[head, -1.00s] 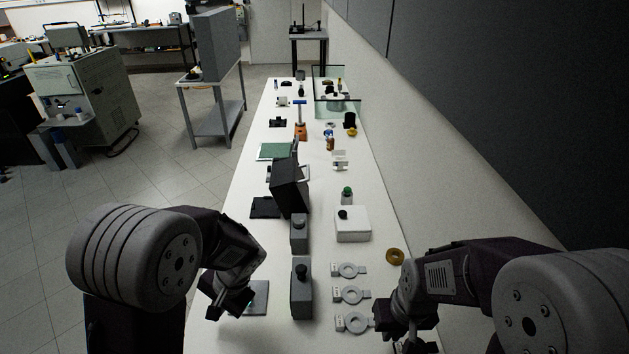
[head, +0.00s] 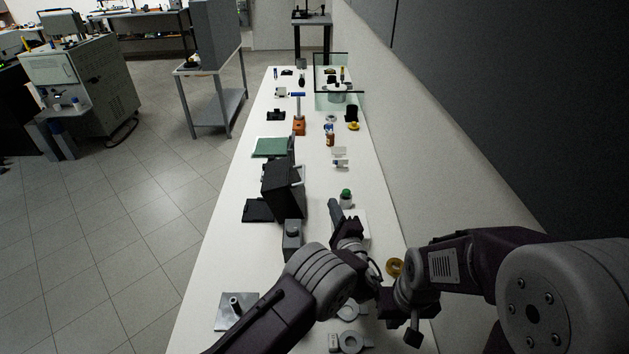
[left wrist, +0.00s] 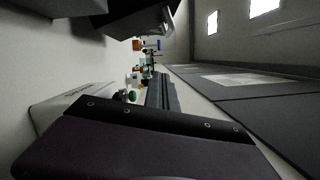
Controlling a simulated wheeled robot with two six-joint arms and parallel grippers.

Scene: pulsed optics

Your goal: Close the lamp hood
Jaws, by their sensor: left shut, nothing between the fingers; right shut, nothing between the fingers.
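The black lamp housing (head: 283,188) stands on the bench, left of centre in the head view. Its hood cannot be clearly told apart from the body. A large dark shape at the top of the left wrist view (left wrist: 130,18) may be this housing. My left gripper (head: 336,210) is shut and empty, to the right of the housing and apart from it, beside the white box. Its fingers also show in the left wrist view (left wrist: 161,92). My right gripper (head: 412,325) is shut and empty at the near right of the bench.
A white box (head: 364,226) is partly hidden behind my left gripper; a green-capped bottle (head: 346,198) stands behind it. A grey block (head: 292,240) stands in front of the housing. A black plate (head: 257,211) lies to its left, and a metal plate (head: 228,322) lies near.

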